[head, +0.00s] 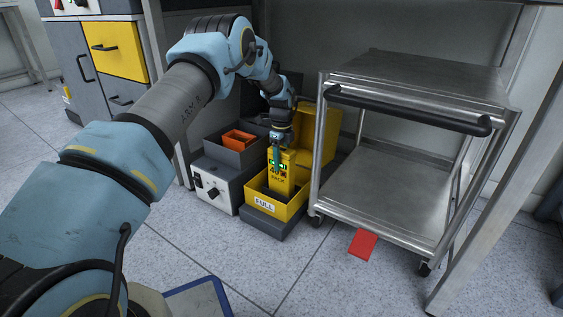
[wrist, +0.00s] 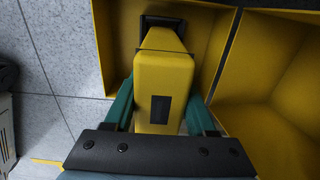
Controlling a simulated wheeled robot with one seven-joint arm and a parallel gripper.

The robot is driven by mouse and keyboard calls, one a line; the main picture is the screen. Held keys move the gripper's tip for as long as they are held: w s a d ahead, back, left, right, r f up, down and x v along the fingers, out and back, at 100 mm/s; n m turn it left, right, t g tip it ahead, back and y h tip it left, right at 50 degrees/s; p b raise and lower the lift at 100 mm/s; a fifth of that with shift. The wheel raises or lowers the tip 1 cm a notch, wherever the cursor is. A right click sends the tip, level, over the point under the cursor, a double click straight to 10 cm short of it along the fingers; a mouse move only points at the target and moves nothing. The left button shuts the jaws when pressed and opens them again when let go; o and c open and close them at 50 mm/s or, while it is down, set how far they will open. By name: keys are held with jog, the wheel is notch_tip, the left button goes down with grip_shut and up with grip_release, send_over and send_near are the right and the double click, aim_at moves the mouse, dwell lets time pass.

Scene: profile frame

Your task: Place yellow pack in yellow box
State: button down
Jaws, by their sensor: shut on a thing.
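The pack's lower part is inside the box opening, behind the front wall. In the wrist view the pack (wrist: 165,75) sits between my green fingers (wrist: 160,108), with walls of the yellow box (wrist: 113,38) to its left and right. Whether the pack touches the box floor cannot be told.
A metal cart (head: 385,190) stands close on the right. A red card (head: 363,242) lies on the floor.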

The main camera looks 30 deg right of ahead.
jog(key=shift+c, duration=1.1)
grip_release()
jog(key=shift+f, duration=0.15)
